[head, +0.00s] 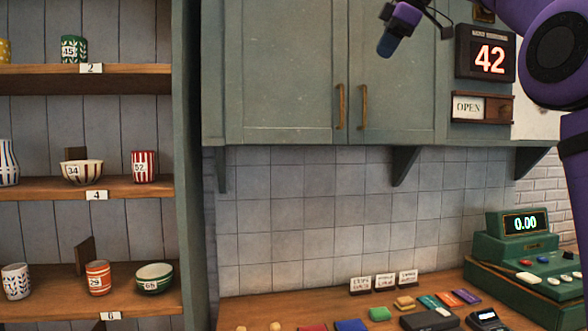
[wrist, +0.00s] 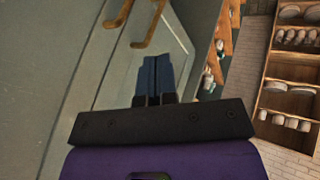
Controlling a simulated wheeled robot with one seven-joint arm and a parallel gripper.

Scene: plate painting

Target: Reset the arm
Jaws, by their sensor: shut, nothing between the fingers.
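My gripper (head: 387,46) is raised near the top of the head view, in front of the upper part of the green wall cabinet (head: 290,75). Its dark blue fingers point down and to the left. In the wrist view my gripper (wrist: 155,78) has its two fingers side by side with nothing between them. The cabinet's face and brown handles (wrist: 150,25) show beyond the fingers. My purple arm comes in from the right side of the head view.
Shelves (head: 85,188) with numbered cups and bowls stand at the left. The wooden counter (head: 240,312) holds small coloured blocks, three cards (head: 384,281) and a green cash register (head: 530,255). A sign reading 42 (head: 486,54) hangs at the upper right, close to my arm.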

